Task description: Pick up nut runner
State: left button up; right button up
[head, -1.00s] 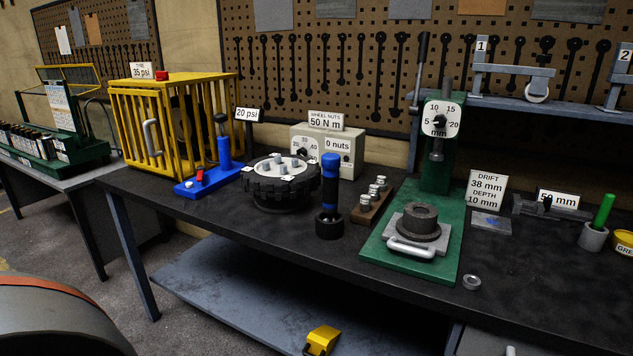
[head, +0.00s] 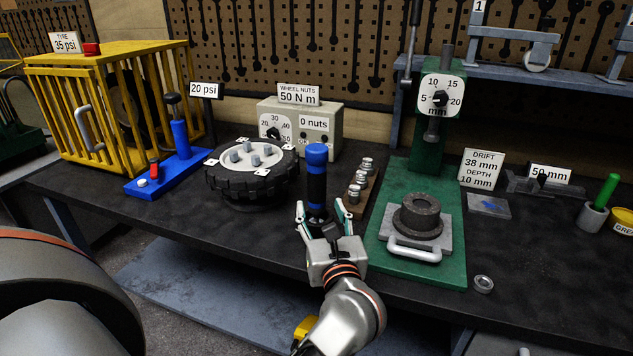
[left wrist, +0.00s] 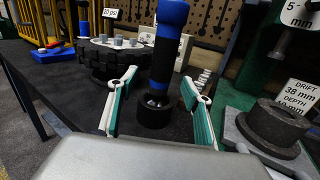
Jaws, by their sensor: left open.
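The nut runner (head: 316,180) stands upright on the dark bench, with a blue top, a black grip with a blue band and a wide black base. My left gripper (head: 322,212) is open in front of it, with its fingers to either side of the runner's lower part in the head view. In the left wrist view the nut runner (left wrist: 164,60) rises between and beyond the open fingers (left wrist: 158,95). I see no finger touching it. The head view hides its base behind my gripper. My right gripper is not in view.
The wheel (head: 252,170) with its studs is left of the runner. A nut rack (head: 357,190) is close on its right, then the green press (head: 425,245). The torque box (head: 300,120) stands behind. A loose ring (head: 483,284) lies near the front edge.

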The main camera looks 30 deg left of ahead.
aim_at(319, 195)
pick_arm(q)
jog(key=shift+w+f+h, duration=0.1)
jog(key=shift+w+h, duration=0.15)
jog(key=shift+h, duration=0.05)
jog(key=shift+w+a+n, duration=0.3)
jog(key=shift+w+a, duration=0.45)
jog(key=shift+w, duration=0.05)
jog(key=x, duration=0.1)
jog(key=p+x, duration=0.1)
jog(key=x, duration=0.2)
jog(key=shift+w+a+r, duration=0.1)
jog(key=shift+w+r, duration=0.1)
jog(key=shift+r, duration=0.05)
jog(key=shift+w+a+f, duration=0.1)
jog(key=shift+w+a, duration=0.25)
grip_shut()
